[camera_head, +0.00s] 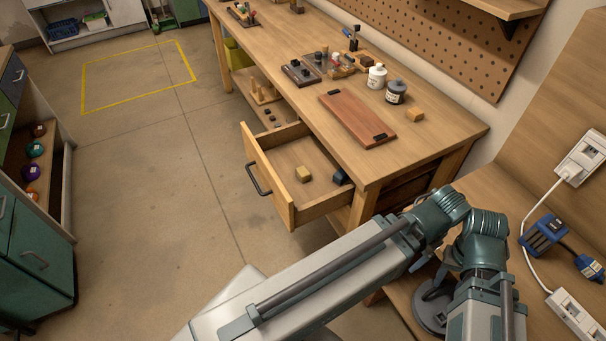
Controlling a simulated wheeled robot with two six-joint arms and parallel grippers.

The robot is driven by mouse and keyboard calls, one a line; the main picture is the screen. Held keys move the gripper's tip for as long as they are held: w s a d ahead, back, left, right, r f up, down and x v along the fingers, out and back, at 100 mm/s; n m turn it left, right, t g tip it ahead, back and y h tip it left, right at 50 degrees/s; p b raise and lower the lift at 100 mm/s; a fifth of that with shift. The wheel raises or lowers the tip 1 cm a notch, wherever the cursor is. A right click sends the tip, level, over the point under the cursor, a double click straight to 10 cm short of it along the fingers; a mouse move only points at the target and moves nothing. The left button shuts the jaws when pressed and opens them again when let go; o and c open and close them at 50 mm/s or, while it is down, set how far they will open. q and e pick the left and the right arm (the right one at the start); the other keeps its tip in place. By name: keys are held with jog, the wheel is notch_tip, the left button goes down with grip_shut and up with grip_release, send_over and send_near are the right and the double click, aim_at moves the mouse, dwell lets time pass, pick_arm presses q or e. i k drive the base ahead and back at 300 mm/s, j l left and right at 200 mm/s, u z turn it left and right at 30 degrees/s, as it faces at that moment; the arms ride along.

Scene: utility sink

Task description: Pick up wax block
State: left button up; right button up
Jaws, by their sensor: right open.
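A small yellowish block, which looks like the wax block (302,174), lies in the open drawer (283,214) of the workbench. Nothing is touching it except the drawer floor. A tan-orange block (415,115) lies on the bench top near its right end. My right arm (330,276) crosses the lower right, bent at joints in front of the bench. My right gripper is open and apart from both blocks; its fingertips are not clearly visible. My left gripper is not in view.
A dark object (341,177) sits at the drawer's right side. A side table with a cable is at right. The floor left of the drawer is clear.

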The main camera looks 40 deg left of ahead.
aim_at(302, 172)
jog(key=j+z, duration=0.1)
jog(key=j, duration=1.95)
